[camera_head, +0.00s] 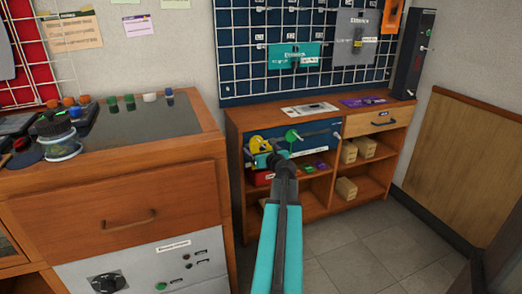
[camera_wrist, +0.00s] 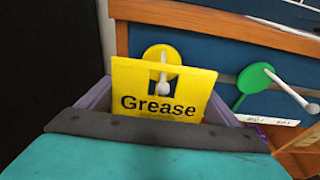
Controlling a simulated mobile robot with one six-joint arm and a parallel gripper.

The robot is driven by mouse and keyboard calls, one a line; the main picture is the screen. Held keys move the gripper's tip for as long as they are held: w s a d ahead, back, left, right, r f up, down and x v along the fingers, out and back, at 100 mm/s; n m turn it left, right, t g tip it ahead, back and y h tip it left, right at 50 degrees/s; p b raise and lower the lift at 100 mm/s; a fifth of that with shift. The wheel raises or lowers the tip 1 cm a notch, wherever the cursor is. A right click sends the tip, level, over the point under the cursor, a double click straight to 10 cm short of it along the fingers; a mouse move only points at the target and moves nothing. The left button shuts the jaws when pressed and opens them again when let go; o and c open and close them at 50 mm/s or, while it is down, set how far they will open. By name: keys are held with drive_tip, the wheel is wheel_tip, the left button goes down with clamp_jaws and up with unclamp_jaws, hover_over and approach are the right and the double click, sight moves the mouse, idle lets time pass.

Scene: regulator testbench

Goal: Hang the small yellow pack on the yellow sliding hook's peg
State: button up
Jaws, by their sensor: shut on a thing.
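My gripper (camera_head: 266,160) is at the blue panel above the low cabinet's shelves. In the wrist view it is shut on a small yellow pack (camera_wrist: 130,80) labelled "Grease", which stands upright between the grey-purple fingers. The yellow sliding hook's round disc (camera_wrist: 160,51) is directly behind the pack's top edge; it also shows in the head view (camera_head: 262,142).
A green hook (camera_wrist: 252,78) with a white peg is close to the right on the blue panel (camera_wrist: 212,58). The wooden cabinet (camera_head: 235,130) carries several boxes on its shelves. A wooden drawer unit (camera_head: 190,150) stands to the left. Grey floor (camera_head: 345,255) is clear at right.

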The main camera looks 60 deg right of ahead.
idle(0.3)
drive_tip(key=o, duration=1)
drive_tip(key=shift+s+a, duration=0.15)
drive_tip(key=p+v, duration=0.4)
drive_tip(key=v, duration=0.4)
drive_tip(key=shift+s+r, duration=0.1)
drive_tip(key=shift+r, duration=0.1)
drive_tip(key=p+v, duration=0.4)
drive_tip(key=p, duration=1)
drive_tip(key=shift+a, duration=0.15)
drive_tip(key=shift+s+a+r+p, duration=0.1)
drive_tip(key=shift+s+a+p, duration=0.2)
drive_tip(key=shift+p, duration=0.8)
